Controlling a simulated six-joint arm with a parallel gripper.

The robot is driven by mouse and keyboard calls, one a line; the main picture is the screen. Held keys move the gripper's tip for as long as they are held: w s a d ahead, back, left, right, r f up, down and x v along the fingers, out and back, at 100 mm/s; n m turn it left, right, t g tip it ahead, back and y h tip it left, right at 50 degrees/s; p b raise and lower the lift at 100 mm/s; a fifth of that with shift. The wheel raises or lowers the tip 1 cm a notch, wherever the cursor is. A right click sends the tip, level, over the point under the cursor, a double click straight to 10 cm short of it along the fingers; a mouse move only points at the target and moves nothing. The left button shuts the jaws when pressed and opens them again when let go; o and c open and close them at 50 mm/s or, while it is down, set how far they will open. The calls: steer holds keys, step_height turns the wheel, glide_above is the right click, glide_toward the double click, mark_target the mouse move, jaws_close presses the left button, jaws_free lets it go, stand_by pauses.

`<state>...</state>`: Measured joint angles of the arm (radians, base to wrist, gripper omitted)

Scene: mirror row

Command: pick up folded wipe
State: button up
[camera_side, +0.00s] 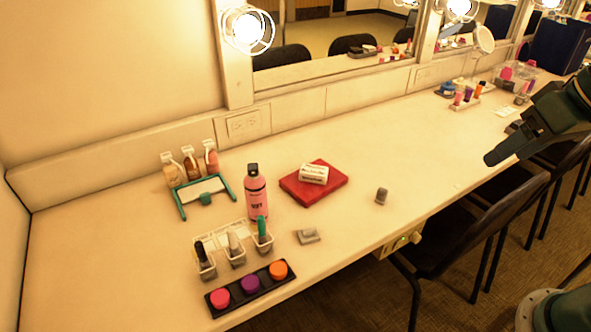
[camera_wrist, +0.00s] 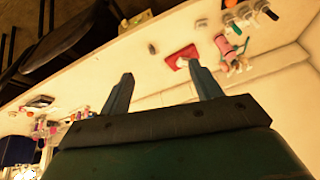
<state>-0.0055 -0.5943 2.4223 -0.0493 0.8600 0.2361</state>
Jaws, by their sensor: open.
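A small white folded-looking block with dark print (camera_side: 313,173) lies on a flat red case (camera_side: 332,188) near the middle of the counter. It looks most like the folded wipe, but I cannot be sure. In the wrist view the red case (camera_wrist: 172,61) shows beyond the fingers, with the white block (camera_wrist: 181,63) small and blurred on it, partly near the right finger. My gripper (camera_wrist: 161,72) is open and empty. In the side view my gripper (camera_side: 497,155) is above the counter's front edge at the right, well apart from the red case.
A pink bottle (camera_side: 257,196) stands left of the red case. Small grey items (camera_side: 308,236) (camera_side: 381,196) lie nearby. Bottles in white holders (camera_side: 235,249), a color palette (camera_side: 249,287) and a green-framed stand (camera_side: 206,191) fill the left. Chairs (camera_side: 480,215) line the front; mirrors stand behind.

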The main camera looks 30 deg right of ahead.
steer(key=w+a+f+m+g+y, duration=0.1)
steer(key=w+a+m, duration=0.25)
steer(key=w, duration=0.45)
steer(key=m+g+y, duration=0.3)
steer(key=m, duration=1.2)
glide_above(312, 229)
steer(key=s+d, duration=0.1)
steer(key=d, duration=0.4)
step_height(312, 229, down, 20)
steer(key=shift+x, duration=4.35)
steer(key=shift+s+d+f, duration=0.1)
steer(key=shift+s+d, duration=0.05)
steer(key=shift+x, duration=2.55)
steer(key=c, duration=1)
